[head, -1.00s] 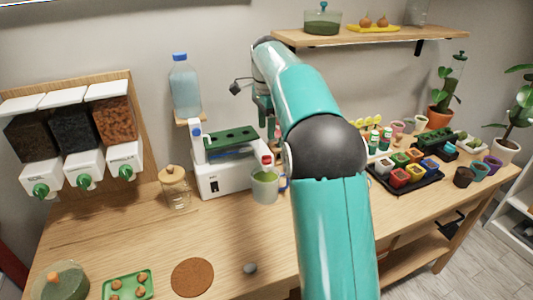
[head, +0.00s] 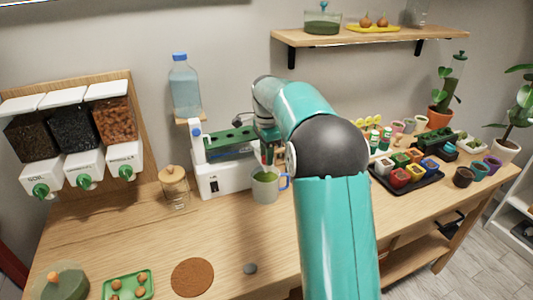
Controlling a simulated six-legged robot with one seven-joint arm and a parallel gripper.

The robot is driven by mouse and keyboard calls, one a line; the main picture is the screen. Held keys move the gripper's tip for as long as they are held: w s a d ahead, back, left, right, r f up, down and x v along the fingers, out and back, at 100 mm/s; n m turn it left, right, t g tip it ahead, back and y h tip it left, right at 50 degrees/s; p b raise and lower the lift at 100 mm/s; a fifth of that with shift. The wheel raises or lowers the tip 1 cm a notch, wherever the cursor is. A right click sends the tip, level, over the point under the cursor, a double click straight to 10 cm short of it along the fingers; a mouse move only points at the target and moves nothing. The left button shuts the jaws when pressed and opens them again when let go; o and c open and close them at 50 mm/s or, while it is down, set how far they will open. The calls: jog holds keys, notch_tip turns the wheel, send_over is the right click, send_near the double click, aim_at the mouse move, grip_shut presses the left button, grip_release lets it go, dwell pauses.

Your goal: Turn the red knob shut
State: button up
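The white appliance (head: 222,180) stands on the bench with a green perforated tray (head: 230,138) on top. The red knob on its right end is hidden now behind my gripper (head: 268,152). My gripper points down at that right end, just above and behind a grey mug (head: 265,187) with green contents. Its fingers are small and partly covered, so I cannot tell whether they are open or shut, or whether they touch the knob.
A water bottle (head: 185,88) stands on a small ledge behind the appliance. A lidded glass jar (head: 174,186) is to its left. A black tray of coloured pots (head: 408,180) lies right of my arm. The front middle of the bench is mostly clear.

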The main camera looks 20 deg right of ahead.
jog(key=c, duration=0.5)
jog(key=shift+n, duration=0.4)
jog(key=n, duration=1.7)
dwell(0.3)
